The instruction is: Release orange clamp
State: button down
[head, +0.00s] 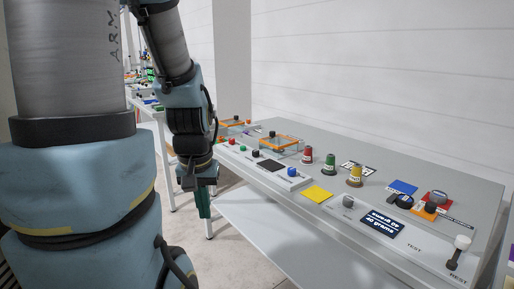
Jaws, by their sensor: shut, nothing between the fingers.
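My gripper (203,209) hangs pointing down at the left end of the table's front edge, with dark green fingers that are shut and empty. It is in front of the table and touches nothing that I can see. No part is plainly a clamp. Two orange-rimmed frames stand at the table's far left: a nearer one (286,138) with a dark knob, and a farther one (229,121). A small orange block (425,214) with a dark knob lies at the right. I cannot tell which of these is the orange clamp.
A pale table (330,139) holds red (307,155), green (329,163) and yellow (354,176) spools. A control panel (262,166) with coloured buttons runs along its front left. A display panel (381,226) and a lever (456,255) are at the right. A lower shelf (270,235) juts out below.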

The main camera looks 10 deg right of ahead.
aim_at(428, 212)
jog(key=i+l, duration=0.2)
jog(key=l, duration=0.2)
jog(key=i+l, duration=0.2)
jog(key=l, duration=0.15)
jog(key=i+l, duration=0.25)
jog(key=l, duration=0.15)
